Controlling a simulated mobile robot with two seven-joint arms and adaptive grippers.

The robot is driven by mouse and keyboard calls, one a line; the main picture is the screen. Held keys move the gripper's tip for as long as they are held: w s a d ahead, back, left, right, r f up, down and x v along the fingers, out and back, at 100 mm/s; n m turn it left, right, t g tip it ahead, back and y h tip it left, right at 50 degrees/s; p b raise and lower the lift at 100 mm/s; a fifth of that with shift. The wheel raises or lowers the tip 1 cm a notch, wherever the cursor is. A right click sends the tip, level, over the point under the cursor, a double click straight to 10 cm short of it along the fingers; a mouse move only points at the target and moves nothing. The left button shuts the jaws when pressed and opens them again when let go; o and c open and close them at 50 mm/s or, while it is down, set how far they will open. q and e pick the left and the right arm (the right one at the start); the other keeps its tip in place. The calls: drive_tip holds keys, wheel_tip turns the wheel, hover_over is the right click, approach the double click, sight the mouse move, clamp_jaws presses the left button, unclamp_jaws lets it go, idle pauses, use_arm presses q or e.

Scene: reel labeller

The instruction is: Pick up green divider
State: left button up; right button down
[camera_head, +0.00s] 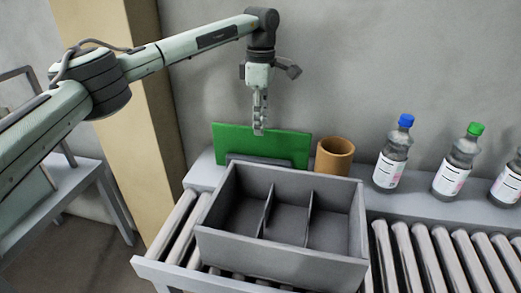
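The green divider (225,139) is a flat green panel standing upright on the shelf behind the grey bin, its lower edge at a dark holder (262,160). My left gripper (259,130) points straight down at the top edge of the divider, near its middle, and overlaps its front face in the head view. Its fingers look close together, seen edge-on. I cannot tell whether they touch or grip the panel. My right gripper is not in view.
A grey bin (280,258) with three compartments sits on the roller conveyor (440,255) in front of the divider. A brown cylinder (335,156) stands right of the divider. Several labelled bottles (391,160) stand farther right along the shelf. A grey wall is behind.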

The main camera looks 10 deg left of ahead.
sight(260, 150)
use_arm(q)
wheel_tip(260, 150, down, 4)
drive_tip(key=shift+s+a+f, duration=0.1)
drive_tip(key=shift+f, duration=0.05)
clamp_jaws()
idle(0.4)
